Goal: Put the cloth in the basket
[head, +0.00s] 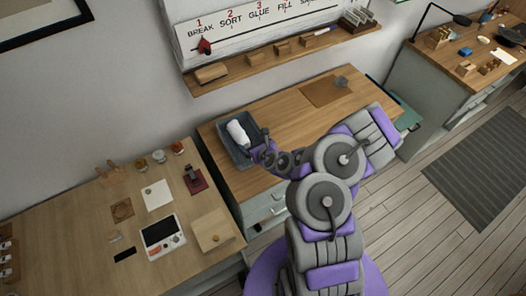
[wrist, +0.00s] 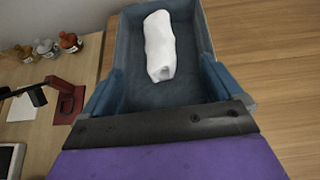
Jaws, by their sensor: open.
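A white, crumpled cloth (head: 238,132) lies inside the blue-grey basket (head: 226,151) at the left end of the middle wooden table. In the wrist view the cloth (wrist: 160,48) is stretched lengthwise over the floor of the basket (wrist: 208,32), apart from my fingers. My gripper (head: 254,147) is at the basket's right side in the head view. In the wrist view my gripper (wrist: 166,88) is open, with its two blue fingers spread wide at the near end of the basket and nothing between them. Whether the fingers touch the basket is unclear.
A small grey object (head: 341,82) sits on a brown mat (head: 323,91) at the table's far right. A shelf (head: 285,60) with wooden blocks hangs on the wall behind. The left table (head: 75,220) holds jars, a red stand and a device. The middle tabletop is mostly clear.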

